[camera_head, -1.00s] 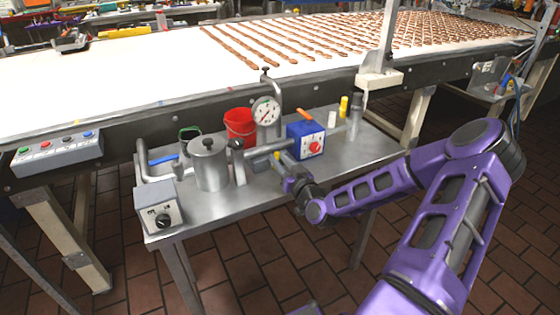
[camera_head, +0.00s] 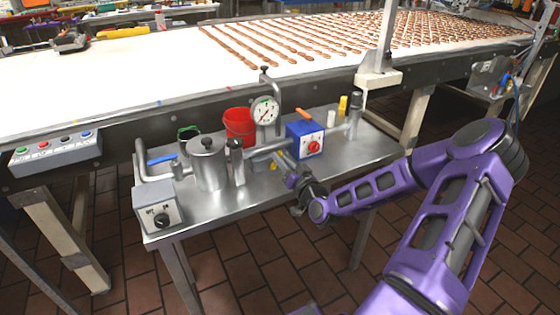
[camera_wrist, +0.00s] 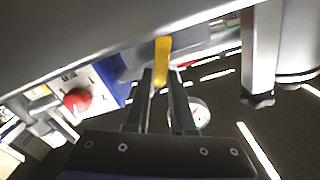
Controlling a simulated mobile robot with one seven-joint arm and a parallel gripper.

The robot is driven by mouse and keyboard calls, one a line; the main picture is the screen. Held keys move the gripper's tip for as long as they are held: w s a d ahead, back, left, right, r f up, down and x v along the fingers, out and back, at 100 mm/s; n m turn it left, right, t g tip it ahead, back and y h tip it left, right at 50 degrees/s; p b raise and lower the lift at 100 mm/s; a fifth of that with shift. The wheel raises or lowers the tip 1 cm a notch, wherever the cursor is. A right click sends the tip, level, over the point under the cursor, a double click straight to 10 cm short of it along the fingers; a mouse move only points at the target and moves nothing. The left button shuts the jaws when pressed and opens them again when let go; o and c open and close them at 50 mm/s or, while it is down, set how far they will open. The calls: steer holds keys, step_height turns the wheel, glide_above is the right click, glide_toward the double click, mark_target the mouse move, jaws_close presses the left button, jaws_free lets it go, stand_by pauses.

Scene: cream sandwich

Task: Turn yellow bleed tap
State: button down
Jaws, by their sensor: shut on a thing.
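The yellow bleed tap (camera_wrist: 162,52) shows in the wrist view as a flat yellow lever under a grey pipe. My gripper (camera_wrist: 160,82) is shut on the lever, with one dark finger on each side of it. In the head view only a small yellow piece of the tap (camera_head: 273,166) shows below the horizontal grey pipe (camera_head: 265,148). My gripper (camera_head: 283,160) reaches it there from the front right. The fingers and pipe hide most of the lever in that view.
A blue box with a red knob (camera_head: 315,147) stands just right of my gripper. A pressure gauge (camera_head: 264,111), red bucket (camera_head: 239,122) and lidded steel pot (camera_head: 207,165) stand nearby on the steel table (camera_head: 240,205). The conveyor (camera_head: 130,85) runs behind.

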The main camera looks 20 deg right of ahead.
steer(key=m, duration=0.2)
steer(key=d+f+m, duration=0.1)
steer(key=m, duration=0.2)
steer(key=shift+d+f+m, duration=0.15)
steer(key=shift+d+m, duration=0.15)
steer(key=m, duration=0.2)
steer(key=f+m, duration=0.1)
steer(key=shift+d, duration=0.25)
steer(key=shift+f+m, duration=0.2)
steer(key=shift+m, duration=0.55)
steer(key=shift+f+m, duration=0.2)
steer(key=shift+m, duration=0.55)
steer(key=c, duration=0.8)
jaws_free()
steer(key=shift+o, duration=0.2)
